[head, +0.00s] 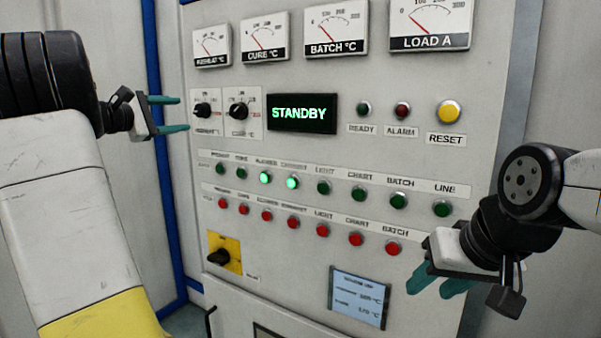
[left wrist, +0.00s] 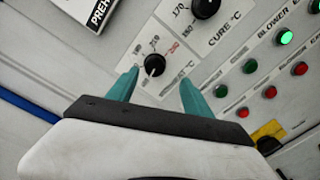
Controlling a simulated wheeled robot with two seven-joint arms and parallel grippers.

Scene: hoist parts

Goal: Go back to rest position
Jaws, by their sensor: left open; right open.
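My left gripper (head: 176,114) is open and empty at the left of the control panel (head: 400,275). Its teal fingers point toward the left black knob (head: 202,110). In the left wrist view this knob (left wrist: 154,65) shows between and beyond the two open fingertips (left wrist: 160,82). I cannot tell whether they touch it, but a gap shows on each side. My right gripper (head: 432,284) is open at the lower right, in front of the panel, with teal fingers pointing left and nothing between them.
The panel has a STANDBY display (head: 302,113), a second knob (head: 238,108), a yellow RESET button (head: 449,112), rows of green and red buttons, and a yellow-plated rotary switch (head: 219,256). Two green buttons are lit. A small screen (head: 359,297) sits low. Gauges line the top.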

